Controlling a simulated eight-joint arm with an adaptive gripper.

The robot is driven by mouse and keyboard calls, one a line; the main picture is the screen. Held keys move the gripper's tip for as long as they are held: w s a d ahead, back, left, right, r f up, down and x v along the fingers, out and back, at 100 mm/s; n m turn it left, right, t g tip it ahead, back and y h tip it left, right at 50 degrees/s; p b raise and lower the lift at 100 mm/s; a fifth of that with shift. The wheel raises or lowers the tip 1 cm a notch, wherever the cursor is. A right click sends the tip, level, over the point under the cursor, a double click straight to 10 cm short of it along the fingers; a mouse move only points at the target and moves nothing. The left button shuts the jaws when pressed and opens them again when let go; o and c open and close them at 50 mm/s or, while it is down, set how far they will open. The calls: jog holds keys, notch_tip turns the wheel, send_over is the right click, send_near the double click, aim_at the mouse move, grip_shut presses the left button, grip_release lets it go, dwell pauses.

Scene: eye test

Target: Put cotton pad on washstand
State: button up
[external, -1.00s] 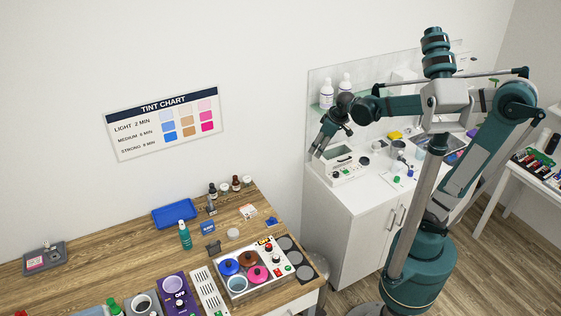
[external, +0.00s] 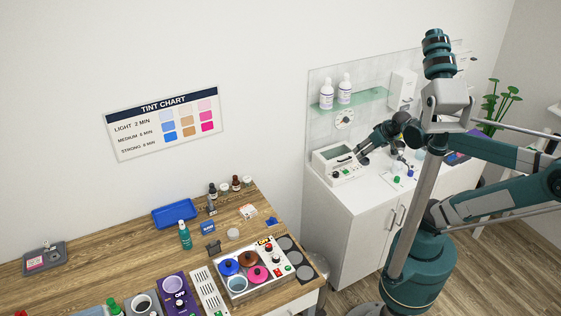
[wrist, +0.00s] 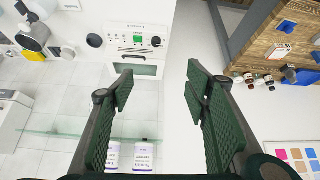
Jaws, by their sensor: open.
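No cotton pad is certain. A small pale round thing (external: 233,233) lies on the wooden table, too small to identify. The white cabinet (external: 345,225) with a white worktop stands against the wall and may be the washstand; I cannot tell for sure. My gripper (external: 360,157) is over this worktop, just right of a white device (external: 335,162) with a panel. In the wrist view my gripper (wrist: 162,92) is open, its green fingers wide apart with nothing between them. The device (wrist: 138,38) shows ahead of the fingers. My arm hides part of the worktop.
A glass shelf (external: 372,98) with white bottles (external: 327,95) is above the worktop. Small items, including a green one (external: 396,179), stand on it. The wooden table (external: 120,258) at left holds a blue tray (external: 175,214) and a pot unit (external: 280,262).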

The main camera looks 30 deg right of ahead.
jog(key=shift+s+d+f+m, duration=0.2)
jog(key=shift+s+d, duration=0.3)
jog(key=shift+s+d+f+m, duration=0.2)
jog(key=shift+s+d, duration=0.25)
jog(key=shift+o, duration=0.5)
jog(key=shift+w+a+r, duration=0.1)
